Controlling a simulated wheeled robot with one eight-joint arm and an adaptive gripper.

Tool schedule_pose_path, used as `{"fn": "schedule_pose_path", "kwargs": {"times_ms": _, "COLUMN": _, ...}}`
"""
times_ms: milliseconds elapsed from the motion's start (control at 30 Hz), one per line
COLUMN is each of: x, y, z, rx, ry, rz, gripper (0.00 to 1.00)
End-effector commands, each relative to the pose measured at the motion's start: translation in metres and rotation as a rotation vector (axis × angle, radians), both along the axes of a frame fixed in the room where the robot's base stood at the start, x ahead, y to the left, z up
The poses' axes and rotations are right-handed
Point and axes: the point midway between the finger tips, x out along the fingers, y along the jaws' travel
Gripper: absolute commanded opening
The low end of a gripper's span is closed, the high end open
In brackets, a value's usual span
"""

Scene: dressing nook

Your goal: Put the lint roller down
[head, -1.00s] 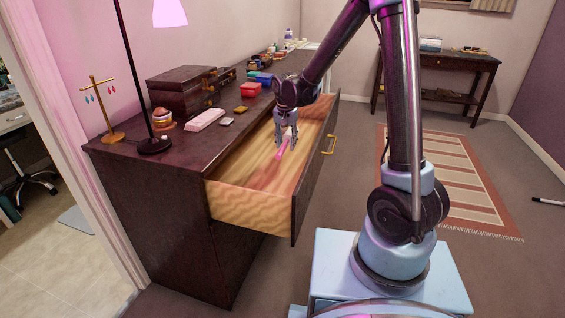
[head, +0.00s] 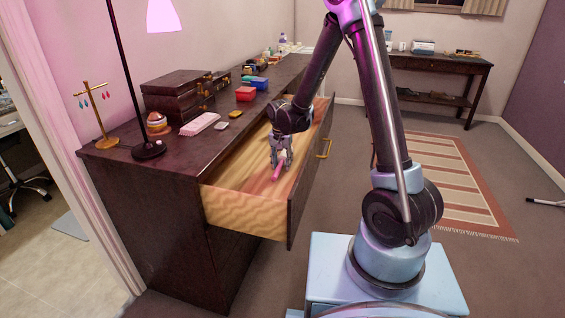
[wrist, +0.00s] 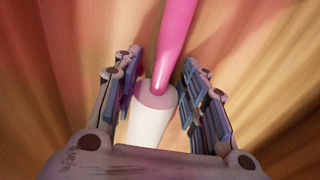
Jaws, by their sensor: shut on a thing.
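The lint roller has a pink handle and a white roll; its handle (wrist: 176,40) and roll (wrist: 150,122) show in the wrist view. My gripper (head: 279,166) is inside the open drawer (head: 240,212) of the dark dresser. In the wrist view my gripper (wrist: 160,100) has its fingers on both sides of the roller, around the white end, with the pink handle pointing away. In the head view a bit of the pink handle (head: 277,176) shows below the fingers. I cannot tell whether the roller touches the drawer bottom.

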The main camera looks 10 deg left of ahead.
Motion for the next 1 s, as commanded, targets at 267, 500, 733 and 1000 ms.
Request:
{"fn": "schedule_pose_path", "kwargs": {"times_ms": 267, "x": 0.000, "y": 0.000, "z": -0.003, "rx": 0.000, "ry": 0.000, "rz": 0.000, "gripper": 0.46}}
{"fn": "schedule_pose_path", "kwargs": {"times_ms": 500, "x": 0.000, "y": 0.000, "z": -0.003, "rx": 0.000, "ry": 0.000, "rz": 0.000, "gripper": 0.59}}
{"fn": "schedule_pose_path", "kwargs": {"times_ms": 733, "x": 0.000, "y": 0.000, "z": -0.001, "rx": 0.000, "ry": 0.000, "rz": 0.000, "gripper": 0.59}}
{"fn": "schedule_pose_path", "kwargs": {"times_ms": 1000, "x": -0.003, "y": 0.001, "z": 0.026, "rx": 0.000, "ry": 0.000, "rz": 0.001, "gripper": 0.59}}
